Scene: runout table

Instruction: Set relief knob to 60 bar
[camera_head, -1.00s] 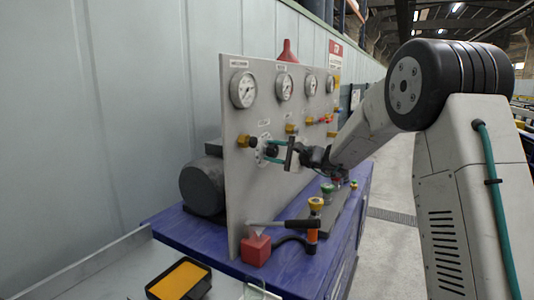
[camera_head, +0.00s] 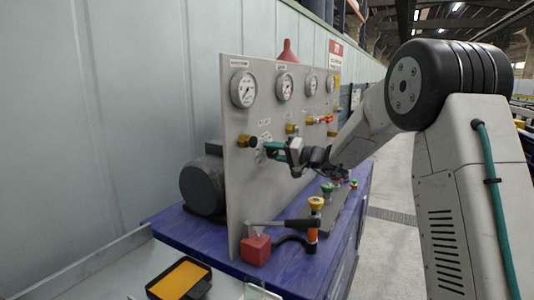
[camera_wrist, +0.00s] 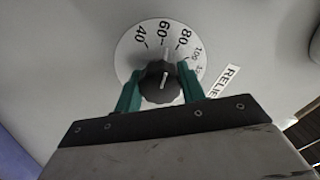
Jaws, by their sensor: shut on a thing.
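The relief knob (camera_wrist: 157,86) is black and ribbed with a white pointer line. It sits at the centre of a round white dial (camera_wrist: 136,35) marked 40, 60, 80, 100 and further. My gripper (camera_wrist: 159,79) is shut on the knob, one teal finger on each side. In the head view my gripper (camera_head: 270,150) reaches the panel (camera_head: 238,190) from the right, and its fingers hide the knob. Part of a "RELIEF" label (camera_wrist: 222,80) shows beside the dial.
Several gauges, one of them the left gauge (camera_head: 243,89), line the panel's top. Brass fittings (camera_head: 246,141) stick out near my gripper.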

